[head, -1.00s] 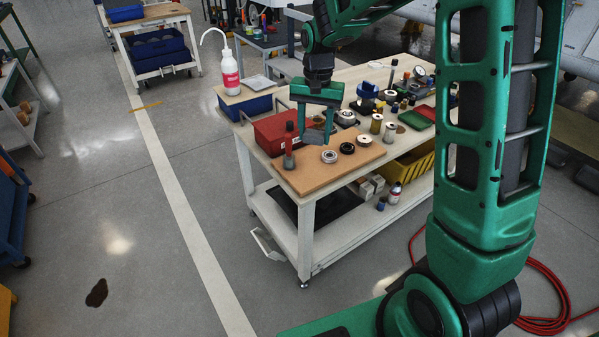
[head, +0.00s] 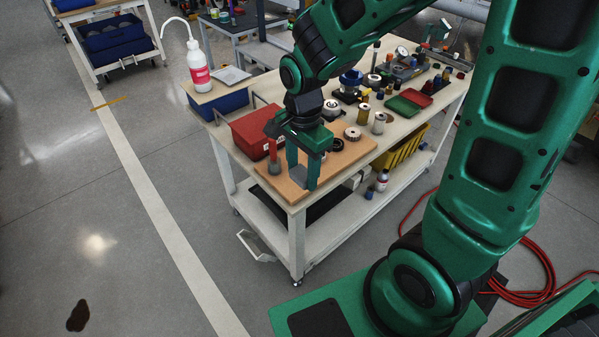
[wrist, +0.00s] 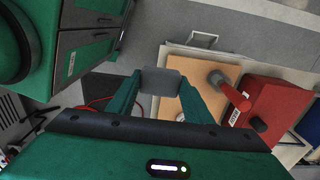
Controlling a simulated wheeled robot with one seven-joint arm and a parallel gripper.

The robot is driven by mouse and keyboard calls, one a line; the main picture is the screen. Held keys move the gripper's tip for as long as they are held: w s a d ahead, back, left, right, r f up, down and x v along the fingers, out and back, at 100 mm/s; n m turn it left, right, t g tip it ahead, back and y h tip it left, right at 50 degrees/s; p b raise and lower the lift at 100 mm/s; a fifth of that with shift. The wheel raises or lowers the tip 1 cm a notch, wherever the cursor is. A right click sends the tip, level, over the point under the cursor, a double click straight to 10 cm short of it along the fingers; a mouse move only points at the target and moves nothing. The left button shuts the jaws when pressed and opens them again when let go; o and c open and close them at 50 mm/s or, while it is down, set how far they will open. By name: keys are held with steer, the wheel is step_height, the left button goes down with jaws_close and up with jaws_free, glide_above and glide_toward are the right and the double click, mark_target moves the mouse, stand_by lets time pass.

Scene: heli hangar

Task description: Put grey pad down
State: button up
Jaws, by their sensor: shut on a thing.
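My gripper (head: 303,178) is shut on the grey pad (head: 299,174), a flat grey piece between its two green fingers. In the wrist view the grey pad (wrist: 160,82) spans the gap between the fingertips. The gripper points down over the near left part of the tan board (head: 335,169) on the workbench. I cannot tell whether the pad touches the board. The board also shows in the wrist view (wrist: 190,68).
A red-handled tool (head: 273,152) stands upright close to the left of my gripper, with a red bin (head: 247,132) behind it. Round parts, including a ring (head: 352,133), sit on the board's far side. A white bottle (head: 196,70) stands at the back left.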

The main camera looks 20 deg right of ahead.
mark_target(300, 163)
steer(key=w+f, duration=0.1)
steer(key=w, duration=0.1)
steer(key=w+d+f, duration=0.1)
steer(key=w, duration=0.1)
steer(key=w+d+f, duration=0.1)
steer(key=w+f, duration=0.1)
steer(key=shift+w+f, duration=0.1)
steer(key=shift+w, duration=0.2)
steer(key=shift+f, duration=2.05)
steer(key=shift+f, duration=0.2)
